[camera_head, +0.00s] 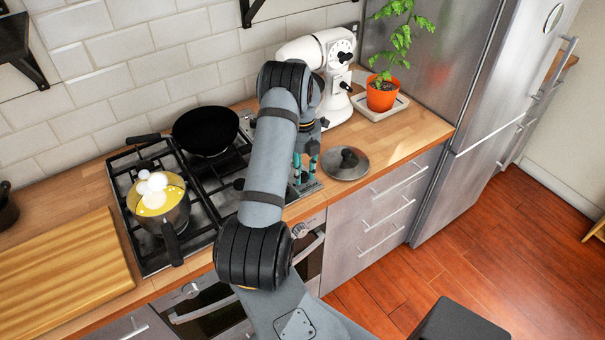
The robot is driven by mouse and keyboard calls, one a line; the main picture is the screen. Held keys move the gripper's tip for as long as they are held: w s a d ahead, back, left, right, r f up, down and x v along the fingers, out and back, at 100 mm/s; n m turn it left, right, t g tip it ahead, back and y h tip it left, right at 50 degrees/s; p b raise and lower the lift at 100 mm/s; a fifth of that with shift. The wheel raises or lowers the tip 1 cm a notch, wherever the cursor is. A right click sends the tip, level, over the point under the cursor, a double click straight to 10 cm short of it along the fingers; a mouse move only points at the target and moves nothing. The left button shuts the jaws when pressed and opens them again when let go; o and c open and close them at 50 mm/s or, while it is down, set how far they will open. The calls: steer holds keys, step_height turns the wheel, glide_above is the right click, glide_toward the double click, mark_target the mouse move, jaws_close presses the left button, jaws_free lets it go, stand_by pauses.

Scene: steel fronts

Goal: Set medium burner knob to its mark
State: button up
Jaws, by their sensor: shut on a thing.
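The gas hob (125,208) is set into the wooden counter, with its steel control strip along the right side, partly behind my arm. My gripper (305,176) points down at the front end of that strip, its two teal fingers a small gap apart. It is shut on a burner knob there. The knob is mostly hidden between the fingers and too small to make out. Its mark and its turn angle cannot be read from here.
A pot with yellow food (160,200) and a black pan (205,130) stand on the hob. A lid (346,163) lies right of my gripper. A white mixer (335,75) and a potted plant (382,93) stand behind. Counter right of the lid is clear.

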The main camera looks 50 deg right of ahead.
mark_target(303, 174)
steer(key=shift+f+b, duration=0.3)
steer(key=shift+b, duration=0.1)
steer(key=shift+m, duration=0.7)
steer(key=o, duration=1)
steer(key=shift+c, duration=0.2)
steer(key=shift+r, duration=0.1)
step_height(303, 174, up, 7)
steer(key=p, duration=0.3)
